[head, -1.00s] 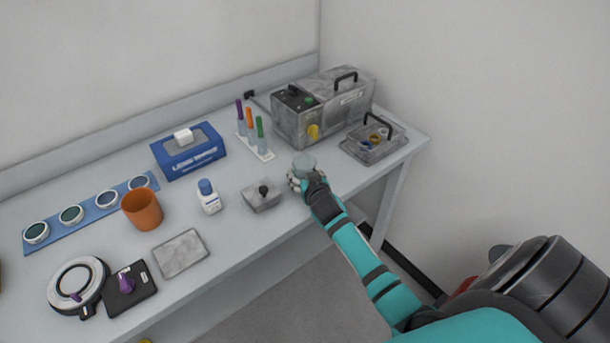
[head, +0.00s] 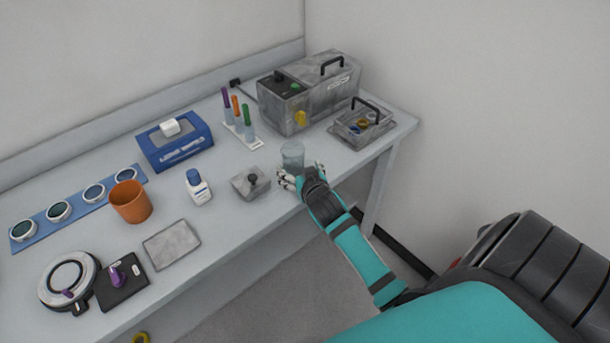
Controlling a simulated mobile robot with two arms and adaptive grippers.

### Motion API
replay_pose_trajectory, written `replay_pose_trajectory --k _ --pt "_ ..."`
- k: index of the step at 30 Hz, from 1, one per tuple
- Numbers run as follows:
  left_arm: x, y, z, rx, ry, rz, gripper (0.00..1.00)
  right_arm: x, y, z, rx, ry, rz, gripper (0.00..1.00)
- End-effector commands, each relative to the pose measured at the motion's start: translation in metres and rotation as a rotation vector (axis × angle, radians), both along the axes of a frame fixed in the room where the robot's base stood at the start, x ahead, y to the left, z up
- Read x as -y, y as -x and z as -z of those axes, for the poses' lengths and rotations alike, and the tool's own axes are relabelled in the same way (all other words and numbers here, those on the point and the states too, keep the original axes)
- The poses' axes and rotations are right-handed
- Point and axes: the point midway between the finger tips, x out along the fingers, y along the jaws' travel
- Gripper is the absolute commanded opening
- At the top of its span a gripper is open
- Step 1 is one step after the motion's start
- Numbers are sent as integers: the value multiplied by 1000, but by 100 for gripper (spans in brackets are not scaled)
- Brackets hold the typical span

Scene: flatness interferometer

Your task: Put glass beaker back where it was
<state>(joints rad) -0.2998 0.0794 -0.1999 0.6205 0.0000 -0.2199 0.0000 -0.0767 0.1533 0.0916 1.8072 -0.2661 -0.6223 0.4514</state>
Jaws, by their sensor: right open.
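The glass beaker (head: 292,155) is clear and upright at the front right part of the bench, right of the small grey block with a black knob. My right gripper (head: 286,181) is at the bench's front edge, just in front of the beaker, with its fingers open. The beaker seems to stand on the bench, with its lower part close to the fingertips; I cannot tell whether they touch it. My left gripper is not in view.
The knobbed grey block (head: 251,183) sits close left of the gripper. Behind the beaker are a rack of coloured tubes (head: 241,132) and a large grey instrument (head: 315,95). A grey tray with a handle (head: 361,128) is to the right. An orange cup (head: 131,202) stands left.

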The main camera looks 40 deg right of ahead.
Motion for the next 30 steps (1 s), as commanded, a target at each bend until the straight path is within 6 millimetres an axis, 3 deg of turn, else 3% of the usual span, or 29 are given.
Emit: replay_pose_trajectory --k 3,9,22,26,30 --pt "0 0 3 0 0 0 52 -8 23 -8 0 -1 -1 85" --pt "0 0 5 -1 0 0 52 -15 46 -19 0 -1 0 85" --pt "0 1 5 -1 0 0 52 -17 52 -22 -2 0 0 85" --pt "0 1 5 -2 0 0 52 -26 65 -13 -65 -2 -15 85" --pt "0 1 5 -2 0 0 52 -50 100 9 -220 -8 -61 85"
